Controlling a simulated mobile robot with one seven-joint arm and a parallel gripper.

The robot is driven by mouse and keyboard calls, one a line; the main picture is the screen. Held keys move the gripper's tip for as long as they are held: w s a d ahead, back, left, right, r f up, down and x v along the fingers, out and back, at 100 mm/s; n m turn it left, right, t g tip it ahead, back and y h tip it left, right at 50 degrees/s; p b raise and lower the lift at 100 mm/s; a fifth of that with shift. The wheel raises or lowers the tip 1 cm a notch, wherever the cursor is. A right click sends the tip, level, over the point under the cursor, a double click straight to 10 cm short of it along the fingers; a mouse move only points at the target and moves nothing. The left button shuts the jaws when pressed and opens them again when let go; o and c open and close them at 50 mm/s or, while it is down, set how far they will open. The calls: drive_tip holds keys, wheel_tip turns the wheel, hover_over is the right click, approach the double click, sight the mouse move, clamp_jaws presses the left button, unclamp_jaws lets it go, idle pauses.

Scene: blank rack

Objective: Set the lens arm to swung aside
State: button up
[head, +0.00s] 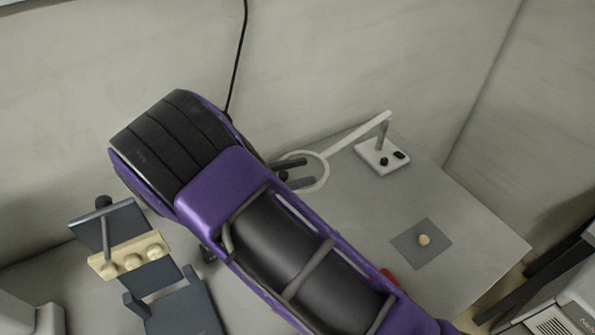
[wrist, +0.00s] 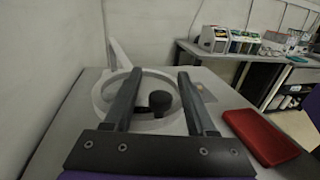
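The lens arm (head: 357,135) is a pale bar that runs from a post on a white base (head: 372,160) to a round lens ring (head: 327,172). The ring lies toward the left, over the grey table. In the wrist view the ring (wrist: 101,99) shows behind and around my fingers, with the bar rising at the left. A black knob (wrist: 160,101) stands between the fingers, apart from both as far as I can see. My gripper (head: 302,172) is open at the ring, its fingers spread in the wrist view (wrist: 158,74). My arm hides part of the table.
A grey square pad (head: 406,247) with a small beige ball (head: 424,240) lies to the right. A red case (wrist: 262,136) lies right of my gripper. A dark stand with a cream knobbed block (head: 130,256) is at the left. Walls close in behind the table.

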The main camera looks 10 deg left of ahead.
drive_tip(key=shift+r, duration=0.1)
wheel_tip(320, 180, up, 10)
drive_tip(key=shift+p, duration=0.4)
idle(0.5)
